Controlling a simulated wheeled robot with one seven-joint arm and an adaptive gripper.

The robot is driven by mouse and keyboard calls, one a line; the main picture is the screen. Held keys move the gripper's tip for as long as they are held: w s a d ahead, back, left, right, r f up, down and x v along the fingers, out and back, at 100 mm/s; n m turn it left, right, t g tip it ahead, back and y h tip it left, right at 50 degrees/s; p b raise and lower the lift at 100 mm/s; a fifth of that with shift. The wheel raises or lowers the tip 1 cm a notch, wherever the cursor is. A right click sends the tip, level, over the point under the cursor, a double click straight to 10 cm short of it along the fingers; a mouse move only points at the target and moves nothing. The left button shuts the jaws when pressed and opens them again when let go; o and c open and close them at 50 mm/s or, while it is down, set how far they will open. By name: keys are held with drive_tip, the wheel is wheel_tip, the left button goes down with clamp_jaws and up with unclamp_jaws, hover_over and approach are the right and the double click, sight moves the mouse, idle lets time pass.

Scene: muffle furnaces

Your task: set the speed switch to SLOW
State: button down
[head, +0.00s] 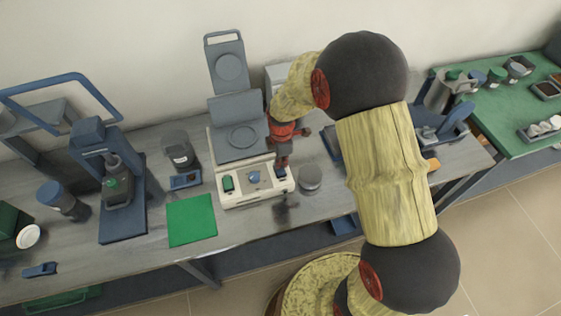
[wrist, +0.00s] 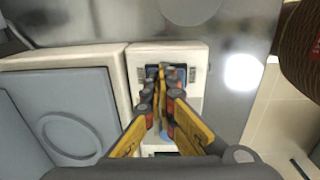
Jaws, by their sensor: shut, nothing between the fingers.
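A white control panel (head: 258,197) is at the front of a grey-plated device. It carries a green rocker (head: 228,183) at left and a blue knob (head: 253,177) in the middle. At its right end is a dark blue switch (wrist: 151,73), mostly hidden by my fingertips in the wrist view. I cannot read its label or tell its position, nor which control is the speed switch. My gripper (head: 282,163) is shut and empty, pointing down over this right end. Its fingertips (wrist: 163,80) are at or just above the switch; contact is unclear.
A grey round cylinder (head: 310,178) stands close right of the panel. The device's raised grey plates (head: 238,125) rise behind it. A green mat (head: 192,220) lies to the left, with a dark jar (head: 180,150) behind it. The bench front is mostly clear.

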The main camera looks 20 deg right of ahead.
drive_tip(key=shift+s, duration=0.85)
drive_tip(key=shift+r+p, duration=0.2)
drive_tip(key=shift+p, duration=0.15)
wheel_tip(320, 180, up, 13)
drive_tip(key=s+p, duration=0.2)
drive_tip(key=p, duration=0.1)
drive_tip(key=shift+r+p, duration=0.2)
drive_tip(key=shift+p, duration=0.15)
drive_tip(key=shift+w+d+b, duration=0.1)
drive_tip(key=shift+w+b, duration=0.05)
drive_tip(key=shift+b, duration=0.6)
